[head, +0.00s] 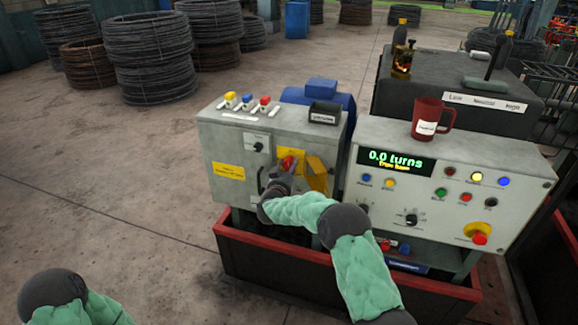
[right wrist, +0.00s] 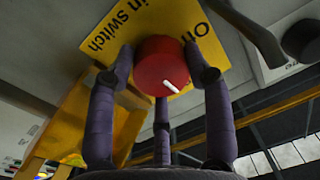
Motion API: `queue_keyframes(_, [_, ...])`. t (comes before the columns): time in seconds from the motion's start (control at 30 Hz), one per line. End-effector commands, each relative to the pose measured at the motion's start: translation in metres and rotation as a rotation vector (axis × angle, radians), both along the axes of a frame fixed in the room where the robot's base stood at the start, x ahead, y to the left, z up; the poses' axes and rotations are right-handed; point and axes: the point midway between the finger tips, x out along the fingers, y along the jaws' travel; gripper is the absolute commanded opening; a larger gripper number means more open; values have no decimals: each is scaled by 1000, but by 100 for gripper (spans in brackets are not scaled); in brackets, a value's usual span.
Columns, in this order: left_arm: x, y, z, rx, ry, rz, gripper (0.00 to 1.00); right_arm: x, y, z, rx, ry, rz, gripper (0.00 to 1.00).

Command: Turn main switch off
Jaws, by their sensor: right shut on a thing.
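The main switch is a red rotary knob (head: 288,163) on a yellow plate on the front of the left grey cabinet (head: 218,148). My right gripper (head: 282,176) is at the knob, its arm coming from the lower right. In the right wrist view, my purple-grey fingers (right wrist: 160,82) are shut around the red knob (right wrist: 160,62). The knob's white mark points down and right in that view. The yellow plate (right wrist: 135,25) shows "Off" and part of "in switch"; other lettering is hidden. My left arm shows at the bottom left, its gripper out of view.
A yellow flap (head: 317,174) stands out right of the knob. A dark handle is close by in the right wrist view (right wrist: 245,28). The right console (head: 450,180) carries buttons, a display reading 0.0 turns, and a red mug (head: 430,117).

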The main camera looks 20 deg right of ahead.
Motion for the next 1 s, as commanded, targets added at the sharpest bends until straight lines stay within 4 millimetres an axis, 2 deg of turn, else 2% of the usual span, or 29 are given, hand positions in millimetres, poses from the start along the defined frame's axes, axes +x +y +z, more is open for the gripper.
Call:
queue_keyframes(0.03, [0,0,9,0,0,0,40,-1,2,-5,-21,32,4,19])
queue_keyframes(0.4, [0,0,57,0,0,0,40,-3,1,-5,-283,215,4,19])
queue_keyframes(1.0, [0,0,114,0,0,0,40,-6,-1,-9,-755,539,6,19])
